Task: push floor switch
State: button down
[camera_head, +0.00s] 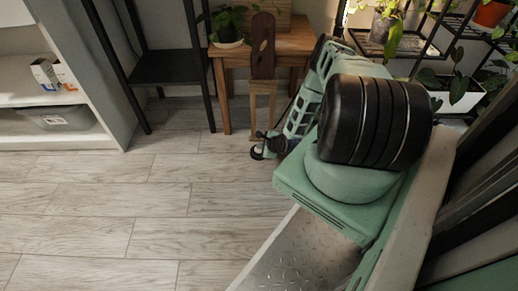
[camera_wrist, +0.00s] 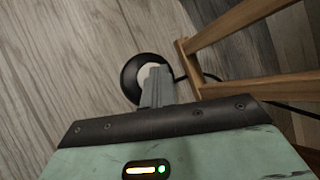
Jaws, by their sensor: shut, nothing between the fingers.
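The floor switch (camera_wrist: 130,82) is a round black disc with a pale centre, lying on the wood floor in the wrist view. My gripper (camera_wrist: 157,72) is shut and empty, and its grey fingers overlap the pale centre and right part of the disc. I cannot tell from this view whether the fingertips touch it or hover above it. In the head view a small dark curved shape, possibly the switch's rim, shows at the far end of my green arm, which hides most of that spot.
A wooden frame with legs (camera_wrist: 235,25) stands just right of the switch, and a dark cable runs beside it. In the head view a wooden table (camera_head: 292,43) with a potted plant (camera_head: 228,25) stands behind. A black metal shelf (camera_head: 165,68) is left of it. The left floor is clear.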

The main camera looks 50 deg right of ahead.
jog(key=shift+r, duration=0.45)
notch_tip(320, 180, up, 6)
jog(key=p, duration=0.5)
dwell(0.6)
